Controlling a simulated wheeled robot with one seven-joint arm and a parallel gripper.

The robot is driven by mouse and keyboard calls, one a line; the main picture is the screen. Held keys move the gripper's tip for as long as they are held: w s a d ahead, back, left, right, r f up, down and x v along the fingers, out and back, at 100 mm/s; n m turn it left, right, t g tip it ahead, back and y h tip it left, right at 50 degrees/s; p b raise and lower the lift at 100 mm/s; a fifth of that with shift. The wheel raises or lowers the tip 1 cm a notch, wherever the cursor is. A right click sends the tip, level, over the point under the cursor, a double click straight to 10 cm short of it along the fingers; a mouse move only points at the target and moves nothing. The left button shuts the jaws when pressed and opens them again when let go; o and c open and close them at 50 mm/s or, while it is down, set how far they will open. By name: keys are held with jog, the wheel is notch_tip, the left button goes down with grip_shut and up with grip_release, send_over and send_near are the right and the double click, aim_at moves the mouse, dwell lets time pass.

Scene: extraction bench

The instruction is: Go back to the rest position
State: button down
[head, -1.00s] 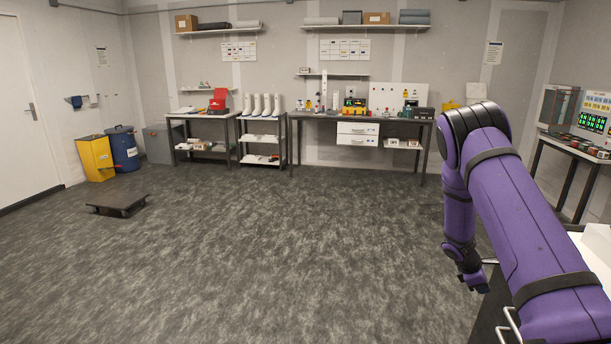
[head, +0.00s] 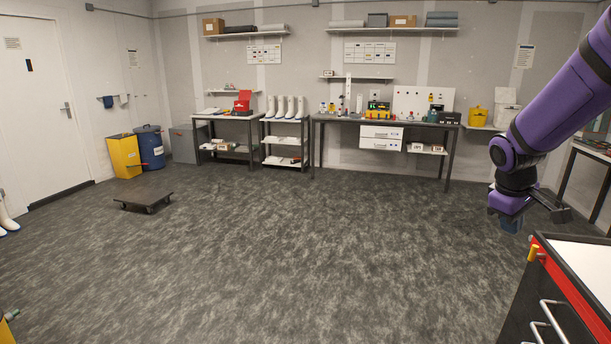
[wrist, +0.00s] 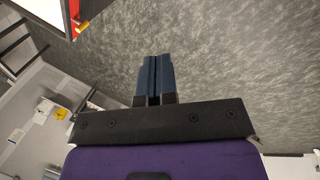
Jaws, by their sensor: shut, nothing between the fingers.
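My gripper (head: 510,224) hangs at the right of the head view at the end of my purple arm, in the air beside the red-trimmed cabinet. In the wrist view its two dark blue fingers (wrist: 154,80) lie side by side, shut with nothing between them. Beyond them is bare grey floor. In the head view my arm partly covers the fingers.
A black cabinet with red trim and a white top (head: 585,262) stands close at the lower right. A low dolly (head: 143,200) sits on the floor at left. A long bench (head: 350,117) stands at the back wall. The middle floor is clear.

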jog(key=s+a+r+m+t+y, duration=0.1)
jog(key=s+a+r, duration=0.3)
jog(key=s, duration=0.4)
jog(key=s+a+r+m+t+y, duration=0.1)
jog(key=s+a+r, duration=0.3)
jog(key=s, duration=0.5)
jog(key=s+a+r+m+t+y, duration=0.1)
jog(key=s+a+r+m, duration=0.1)
jog(key=s+a, duration=0.4)
jog(key=shift+s+r+m+t, duration=0.3)
jog(key=shift+s+r+m, duration=0.1)
jog(key=shift+s+r, duration=0.65)
jog(key=shift+s+f, duration=0.1)
jog(key=shift+f, duration=0.05)
